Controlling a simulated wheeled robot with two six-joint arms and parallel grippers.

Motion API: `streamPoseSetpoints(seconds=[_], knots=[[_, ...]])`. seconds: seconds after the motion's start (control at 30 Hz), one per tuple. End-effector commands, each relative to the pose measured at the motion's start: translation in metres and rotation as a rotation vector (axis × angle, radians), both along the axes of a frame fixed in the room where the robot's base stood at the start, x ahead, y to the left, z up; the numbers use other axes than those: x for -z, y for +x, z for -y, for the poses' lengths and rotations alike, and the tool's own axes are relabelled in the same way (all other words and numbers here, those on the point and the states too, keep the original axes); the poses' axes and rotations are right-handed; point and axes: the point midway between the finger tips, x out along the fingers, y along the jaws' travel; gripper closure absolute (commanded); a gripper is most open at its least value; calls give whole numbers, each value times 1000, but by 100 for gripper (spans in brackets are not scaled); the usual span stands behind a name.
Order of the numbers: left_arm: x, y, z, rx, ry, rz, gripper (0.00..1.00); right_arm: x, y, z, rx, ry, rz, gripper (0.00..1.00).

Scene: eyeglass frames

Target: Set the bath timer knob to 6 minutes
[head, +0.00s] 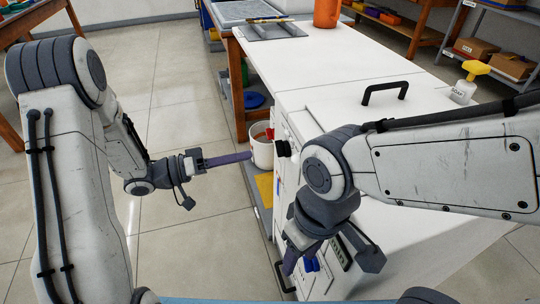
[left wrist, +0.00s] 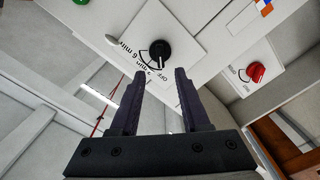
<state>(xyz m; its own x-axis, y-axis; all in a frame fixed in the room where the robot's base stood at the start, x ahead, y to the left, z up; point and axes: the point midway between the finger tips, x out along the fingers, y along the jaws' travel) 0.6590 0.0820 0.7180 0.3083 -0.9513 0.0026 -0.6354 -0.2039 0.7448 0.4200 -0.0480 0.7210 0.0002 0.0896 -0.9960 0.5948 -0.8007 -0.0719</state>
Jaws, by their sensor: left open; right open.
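The black timer knob (left wrist: 160,50) sits on a white plate (left wrist: 178,25) in the left wrist view. Printed marks reading OFF, 2 min and 6 min run along the plate beside it. I cannot surely read which mark the knob points at. In the head view a black knob (head: 283,149) sticks out from the cabinet's front. My left gripper (head: 246,156) is open and empty, pointing at the panel, apart from the knob. In the left wrist view its fingertips (left wrist: 160,74) lie either side of the line to the knob. My right gripper (head: 300,262) is open, low before the cabinet.
A red knob (left wrist: 256,72) is on a separate plate to the right in the left wrist view. A white bucket (head: 262,152) stands behind the left gripper. The white cabinet top (head: 330,65) carries a black handle (head: 385,90) and a yellow-topped bottle (head: 466,85).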

Motion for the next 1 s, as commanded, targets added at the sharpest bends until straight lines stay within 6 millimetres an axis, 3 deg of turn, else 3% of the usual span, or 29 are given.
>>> streamPoseSetpoints(seconds=[0.2,0.4,0.8,0.87,0.93,1.0], knots=[[2,13,42,6,4,3,54,12,0,0,0,0,0,50],[1,21,67,2,3,3,54,17,0,0,0,0,0,50],[0,25,75,-1,3,1,54,18,0,0,0,0,0,50],[0,25,75,-1,3,1,73,18,0,0,0,0,0,50],[0,25,75,-1,3,1,100,18,0,0,0,0,0,50],[0,24,75,-1,3,1,100,18,0,0,0,0,0,50]])
